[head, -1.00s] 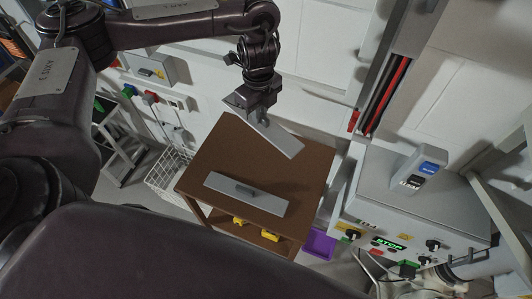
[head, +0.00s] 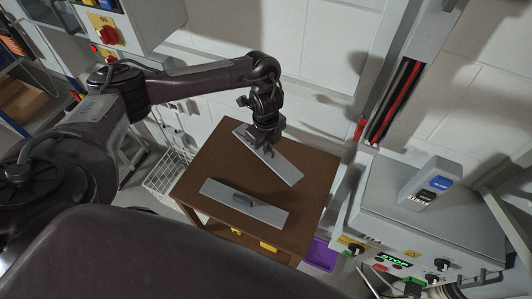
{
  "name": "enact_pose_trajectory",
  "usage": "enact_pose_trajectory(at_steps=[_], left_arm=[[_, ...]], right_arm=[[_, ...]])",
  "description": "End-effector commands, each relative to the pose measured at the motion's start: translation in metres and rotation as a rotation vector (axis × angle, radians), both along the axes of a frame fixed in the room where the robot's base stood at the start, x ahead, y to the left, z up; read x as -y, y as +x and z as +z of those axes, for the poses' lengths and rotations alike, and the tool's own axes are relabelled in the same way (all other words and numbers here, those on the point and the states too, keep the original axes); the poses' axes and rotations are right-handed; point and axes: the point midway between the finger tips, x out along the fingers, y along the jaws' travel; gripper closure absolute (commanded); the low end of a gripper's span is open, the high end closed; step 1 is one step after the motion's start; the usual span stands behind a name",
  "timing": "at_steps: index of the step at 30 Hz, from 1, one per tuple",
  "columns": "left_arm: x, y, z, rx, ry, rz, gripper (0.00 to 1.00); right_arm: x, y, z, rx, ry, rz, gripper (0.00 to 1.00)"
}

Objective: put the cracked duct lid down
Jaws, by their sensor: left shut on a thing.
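My left gripper (head: 266,146) is shut on a grey flat duct lid (head: 284,169), over the back part of the brown table. The lid slants from upper left to lower right. It looks very close to the table top; I cannot tell whether it touches. A second grey lid (head: 262,211) with a dark handle lies flat on the front part of the table (head: 217,155). The two lids are apart. No crack can be made out on either lid at this size. My right gripper is out of view.
A white wire basket (head: 165,178) stands left of the table. A grey control box (head: 420,215) with knobs and a green display stands to the right. Yellow items (head: 268,246) lie on the lower shelf, and a purple bin (head: 320,254) is beside it. The table's right side is bare.

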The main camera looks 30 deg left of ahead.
Motion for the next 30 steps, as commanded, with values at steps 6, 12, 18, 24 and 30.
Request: enact_pose_trajectory(at_steps=[6, 12, 18, 24, 30], left_arm=[[0.0, -0.001, -0.03, -0.004, 0.001, 0.0, 1.0], [0.0, 0.0, -0.043, 0.0, 0.0, -0.001, 1.0], [0.0, 0.0, -0.044, 0.0, 0.0, -0.001, 1.0], [0.0, 0.0, -0.044, 0.0, 0.0, -0.001, 0.7], [0.0, 0.0, -0.044, 0.0, 0.0, -0.001, 0.66]], right_arm=[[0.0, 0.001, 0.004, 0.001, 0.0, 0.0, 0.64], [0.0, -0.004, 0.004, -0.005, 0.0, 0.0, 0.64], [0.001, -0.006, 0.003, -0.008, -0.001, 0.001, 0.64], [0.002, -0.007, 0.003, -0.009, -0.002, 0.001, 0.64], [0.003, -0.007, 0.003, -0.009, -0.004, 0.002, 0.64]])
